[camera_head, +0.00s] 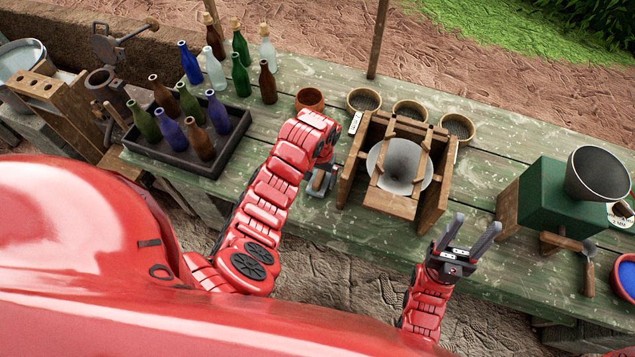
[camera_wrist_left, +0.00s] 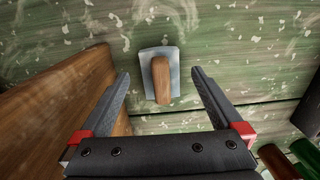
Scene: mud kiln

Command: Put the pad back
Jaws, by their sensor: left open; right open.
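A small grey pad (camera_wrist_left: 173,59) with a wooden handle (camera_wrist_left: 162,82) on top lies on the green table, in the left wrist view. My left gripper (camera_wrist_left: 160,74) is open above it, its fingers on either side of the handle and apart from it. In the head view my left arm's end is over the table, just left of the wooden stand, and partly hides this spot. My right gripper (camera_head: 473,228) is open and empty near the table's front edge, right of the stand.
A wooden stand (camera_head: 433,207) with a pale funnel (camera_head: 402,160) is close to my left gripper. A dark bottle tray (camera_head: 205,165) stands left. Several small bowls (camera_head: 363,100) line the back. A green box (camera_head: 545,200) with a dark cone stands right.

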